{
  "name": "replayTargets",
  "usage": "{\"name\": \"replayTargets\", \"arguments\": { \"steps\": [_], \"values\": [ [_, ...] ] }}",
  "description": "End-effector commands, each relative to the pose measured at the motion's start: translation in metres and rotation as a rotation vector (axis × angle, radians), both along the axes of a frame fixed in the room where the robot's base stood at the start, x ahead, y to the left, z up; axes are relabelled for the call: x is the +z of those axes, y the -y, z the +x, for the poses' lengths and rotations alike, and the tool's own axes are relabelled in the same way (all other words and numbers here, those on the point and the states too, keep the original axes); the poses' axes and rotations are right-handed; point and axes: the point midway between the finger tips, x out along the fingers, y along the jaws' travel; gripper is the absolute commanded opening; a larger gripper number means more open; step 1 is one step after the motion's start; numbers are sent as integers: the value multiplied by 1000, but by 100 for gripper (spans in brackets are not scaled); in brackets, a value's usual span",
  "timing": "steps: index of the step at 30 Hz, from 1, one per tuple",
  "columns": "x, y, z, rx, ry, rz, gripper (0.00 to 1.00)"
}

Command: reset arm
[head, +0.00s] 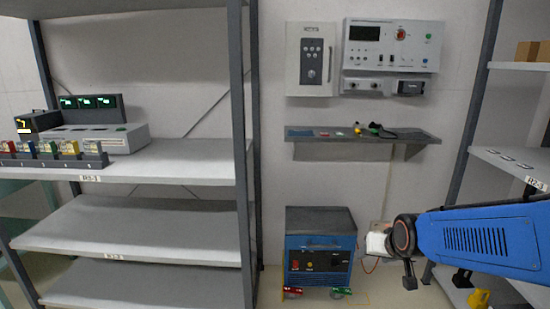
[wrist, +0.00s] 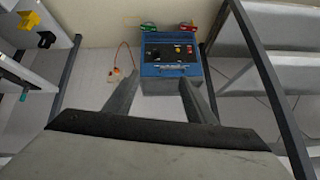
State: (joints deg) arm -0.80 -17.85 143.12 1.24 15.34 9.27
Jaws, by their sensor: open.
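My arm reaches in from the right edge of the head view as a blue link ending in a dark wrist joint. My gripper (wrist: 158,95) shows in the wrist view with its two grey fingers spread apart and nothing between them. Beyond the fingers is a blue box-shaped unit (wrist: 172,58) with a dark front panel and buttons. In the head view this blue unit (head: 320,243) stands on the floor below the wall shelf, left of my wrist. The fingertips are not clear in the head view.
A grey shelving rack (head: 150,243) stands at left with a device (head: 103,138) and a row of coloured items. A wall shelf (head: 350,138) holds small tools under two control panels. Another rack (head: 512,160) stands at right, near my arm. Red and green clips lie by the blue unit.

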Motion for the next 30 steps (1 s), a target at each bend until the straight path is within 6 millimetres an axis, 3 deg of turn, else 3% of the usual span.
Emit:
{"name": "replayTargets", "arguments": {
  "steps": [9,18,24,30],
  "values": [
    [29,3,-97,62,-111,-49,50],
    [41,6,-190,117,-220,-89,50],
    [42,7,-224,137,-262,-102,50],
    [42,8,-231,143,-273,-105,50]
  ]
}}
